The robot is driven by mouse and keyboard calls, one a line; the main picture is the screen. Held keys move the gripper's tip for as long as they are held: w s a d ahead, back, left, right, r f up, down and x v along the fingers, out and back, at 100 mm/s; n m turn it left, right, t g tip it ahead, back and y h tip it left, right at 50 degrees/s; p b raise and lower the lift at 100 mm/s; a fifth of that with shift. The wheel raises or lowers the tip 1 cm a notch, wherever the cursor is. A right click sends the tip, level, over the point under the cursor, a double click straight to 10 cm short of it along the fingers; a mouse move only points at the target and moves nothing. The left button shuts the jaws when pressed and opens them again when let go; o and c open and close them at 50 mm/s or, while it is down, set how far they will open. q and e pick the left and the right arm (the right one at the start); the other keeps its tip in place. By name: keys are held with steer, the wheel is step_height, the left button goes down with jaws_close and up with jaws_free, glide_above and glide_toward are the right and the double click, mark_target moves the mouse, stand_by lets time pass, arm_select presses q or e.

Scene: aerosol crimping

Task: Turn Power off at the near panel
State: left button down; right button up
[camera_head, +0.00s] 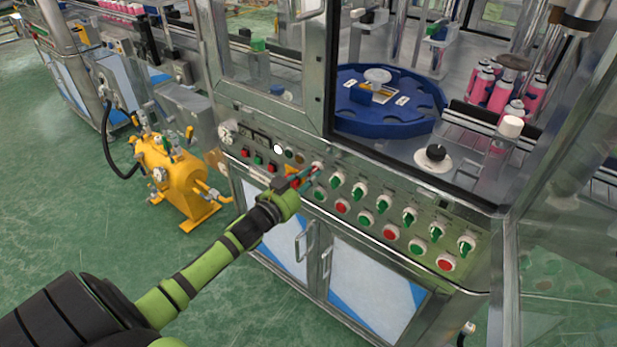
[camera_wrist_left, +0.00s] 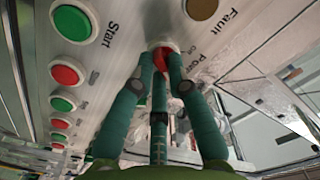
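The near control panel (camera_head: 423,226) runs along the front of the steel machine. The Power switch, a red knob (camera_wrist_left: 160,63) in a pale collar, shows in the left wrist view beside printing that reads Power and ON. My left gripper (camera_head: 310,172) is at the panel, with its green fingers (camera_wrist_left: 161,68) drawn together on either side of the knob. They appear to touch it. The fingertips hide part of the knob, and its exact angle cannot be told. My right gripper is in neither view.
Green selector knobs (camera_head: 360,190) and red and green buttons (camera_head: 341,206) line the panel to the right. A green Start button (camera_wrist_left: 72,23) and a brown Fault lamp (camera_wrist_left: 202,8) are close by. A yellow tank (camera_head: 170,175) stands left on the floor.

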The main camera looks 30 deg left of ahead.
arm_select(q)
steer(key=shift+r, duration=0.1)
stand_by(0.3)
steer(key=n+p, duration=0.3)
steer(key=n, duration=0.2)
steer(key=shift+r+n, duration=0.1)
steer(key=shift+n, duration=0.2)
steer(key=n+p, duration=0.1)
steer(key=n, duration=0.2)
steer(key=shift+n+p, duration=0.45)
steer(key=shift+n, duration=1.25)
